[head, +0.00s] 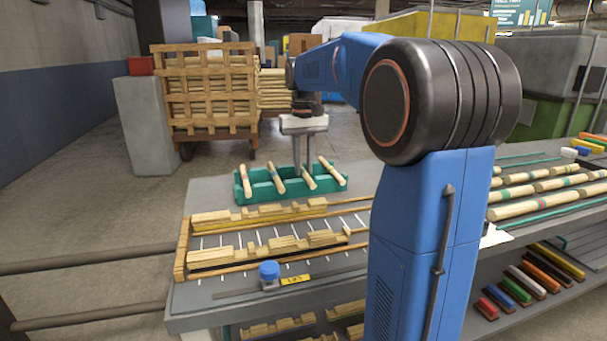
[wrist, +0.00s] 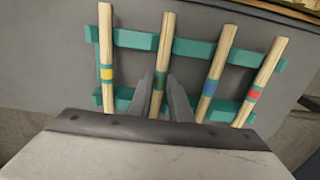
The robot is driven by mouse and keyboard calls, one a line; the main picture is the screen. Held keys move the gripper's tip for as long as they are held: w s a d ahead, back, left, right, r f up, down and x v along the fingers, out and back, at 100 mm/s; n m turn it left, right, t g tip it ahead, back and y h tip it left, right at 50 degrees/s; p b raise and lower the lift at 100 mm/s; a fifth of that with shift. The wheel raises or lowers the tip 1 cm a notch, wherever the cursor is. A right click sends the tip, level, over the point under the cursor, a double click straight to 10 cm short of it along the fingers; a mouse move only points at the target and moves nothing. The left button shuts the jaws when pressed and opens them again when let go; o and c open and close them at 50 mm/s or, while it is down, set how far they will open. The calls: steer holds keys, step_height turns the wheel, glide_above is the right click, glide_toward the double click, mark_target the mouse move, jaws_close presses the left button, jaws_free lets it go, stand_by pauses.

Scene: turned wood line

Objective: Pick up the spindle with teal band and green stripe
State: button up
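The spindle with teal band and green stripe (wrist: 160,68) is the second from left in the wrist view, a pale wooden rod lying across a teal rack (wrist: 137,39). The rack also shows in the head view (head: 262,194). My gripper (wrist: 160,76) is low over the rack, its two grey fingers one on each side of this spindle near its band. Narrow gaps seem to show between fingers and wood. The spindle's lower end is hidden behind the gripper body. In the head view my gripper (head: 303,165) points down at the rack.
Neighbouring spindles carry yellow (wrist: 106,60), blue (wrist: 212,75) and red (wrist: 260,80) stripes. Wooden fixtures (head: 265,240) and a blue knob (head: 268,271) are on the grey bench (head: 225,294) before the rack. More banded spindles (head: 545,200) lie at right.

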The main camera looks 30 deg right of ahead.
jaws_close()
steer(key=shift+r, duration=0.15)
